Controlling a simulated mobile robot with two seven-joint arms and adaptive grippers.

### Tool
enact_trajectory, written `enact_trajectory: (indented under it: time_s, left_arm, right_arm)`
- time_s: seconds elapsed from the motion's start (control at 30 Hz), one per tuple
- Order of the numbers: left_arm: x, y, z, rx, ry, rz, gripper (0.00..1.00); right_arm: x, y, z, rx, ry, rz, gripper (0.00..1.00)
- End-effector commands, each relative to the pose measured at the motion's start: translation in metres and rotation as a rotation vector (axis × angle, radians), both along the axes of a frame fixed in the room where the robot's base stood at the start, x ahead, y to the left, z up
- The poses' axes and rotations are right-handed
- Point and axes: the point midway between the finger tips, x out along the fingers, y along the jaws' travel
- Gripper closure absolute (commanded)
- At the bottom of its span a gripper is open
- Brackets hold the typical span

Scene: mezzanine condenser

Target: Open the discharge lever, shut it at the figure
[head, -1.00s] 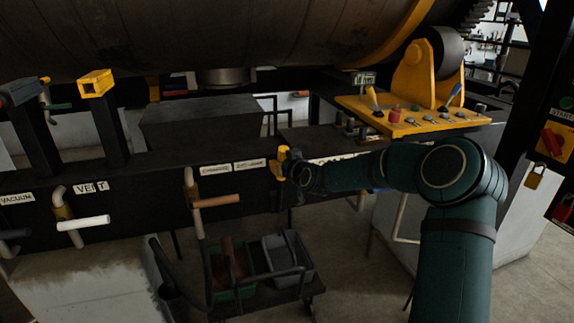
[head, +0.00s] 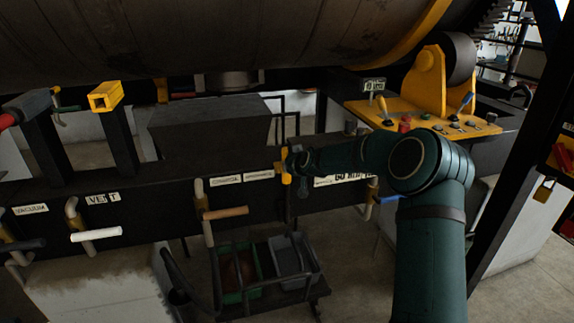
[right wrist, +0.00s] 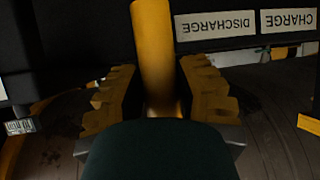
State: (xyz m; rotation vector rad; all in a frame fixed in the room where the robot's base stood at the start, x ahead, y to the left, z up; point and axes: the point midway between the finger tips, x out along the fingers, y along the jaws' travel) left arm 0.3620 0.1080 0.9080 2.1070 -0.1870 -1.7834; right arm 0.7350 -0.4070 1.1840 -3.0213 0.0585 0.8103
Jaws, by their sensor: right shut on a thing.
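In the right wrist view the yellow handle (right wrist: 153,50) runs up between the two ridged fingers, beside upside-down labels reading DISCHARGE (right wrist: 215,25) and CHARGE (right wrist: 288,20). My right gripper (right wrist: 155,92) is shut on this handle. In the head view my right gripper (head: 291,165) is at the handle, its fingers mostly hidden by the wrist. A small white plate (head: 374,84) by the console has lettering too small to read. My left gripper is out of view.
Other levers hang along the beam: a tan-handled one (head: 226,213), a white-handled one (head: 96,235) under VENT. A blue handle (head: 387,199) lies below my right forearm. A yellow console (head: 440,125) stands right. A cart with bins (head: 265,270) is below; the drum (head: 180,40) hangs above.

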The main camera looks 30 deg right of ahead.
Motion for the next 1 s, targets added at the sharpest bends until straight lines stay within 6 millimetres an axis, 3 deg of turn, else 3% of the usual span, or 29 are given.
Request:
enact_trajectory:
  time_s: [0.1,0.13,0.2,0.63,1.0]
  left_arm:
    - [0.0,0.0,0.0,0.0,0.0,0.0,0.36]
    - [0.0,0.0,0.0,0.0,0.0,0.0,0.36]
    - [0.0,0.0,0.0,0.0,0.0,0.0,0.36]
    - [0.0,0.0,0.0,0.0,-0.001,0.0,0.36]
    - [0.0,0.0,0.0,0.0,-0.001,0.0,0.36]
  right_arm:
    - [0.001,0.0,0.001,-0.001,-0.004,-0.001,1.0]
    - [0.001,0.0,0.001,-0.001,-0.003,-0.001,0.55]
    - [0.0,0.0,0.0,-0.001,-0.003,-0.001,0.36]
    - [-0.007,-0.001,0.005,-0.001,-0.002,-0.001,0.36]
    - [-0.066,0.0,0.039,-0.002,-0.003,-0.003,0.36]
